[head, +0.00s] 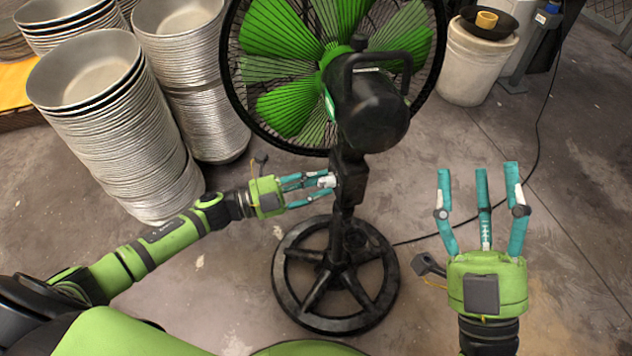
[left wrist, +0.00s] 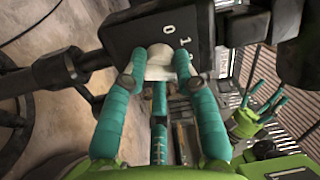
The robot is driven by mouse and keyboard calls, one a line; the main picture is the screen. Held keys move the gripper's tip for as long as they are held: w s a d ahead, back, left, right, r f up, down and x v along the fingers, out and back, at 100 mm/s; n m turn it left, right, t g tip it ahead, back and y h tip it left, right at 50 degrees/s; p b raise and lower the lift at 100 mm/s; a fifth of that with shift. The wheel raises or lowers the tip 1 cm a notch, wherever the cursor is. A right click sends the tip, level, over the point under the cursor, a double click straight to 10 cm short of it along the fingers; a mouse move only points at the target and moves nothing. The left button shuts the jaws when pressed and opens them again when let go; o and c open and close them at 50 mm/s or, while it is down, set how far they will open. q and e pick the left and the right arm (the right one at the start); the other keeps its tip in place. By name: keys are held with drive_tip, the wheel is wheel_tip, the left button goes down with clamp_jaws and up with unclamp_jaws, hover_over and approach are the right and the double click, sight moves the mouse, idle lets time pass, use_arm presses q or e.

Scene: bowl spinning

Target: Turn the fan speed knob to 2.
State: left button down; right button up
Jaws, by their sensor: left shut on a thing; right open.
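The green-bladed black pedestal fan (head: 375,115) stands upright on a round spoked base. Its black control box (left wrist: 125,32) carries white marks "0" and "1" in the left wrist view; no "2" is readable there. The white fan speed knob (left wrist: 160,58) sits on the box face, and it also shows in the head view (head: 328,181). My left gripper (head: 320,184) is shut on the knob, its teal fingers around it and hiding part of it. I cannot tell which number the knob points to. My right gripper (head: 480,175) is open and empty, right of the fan.
Tall stacks of metal bowls (head: 115,120) stand at the left and back left. A white bucket (head: 475,65) with a dark pan on top is at the back right. A black cable (head: 535,150) crosses the floor at right.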

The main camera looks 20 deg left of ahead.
use_arm(q)
drive_tip(key=c, duration=1)
unclamp_jaws()
drive_tip(key=shift+o, duration=0.2)
drive_tip(key=v, duration=1.2)
drive_tip(key=shift+a, duration=0.1)
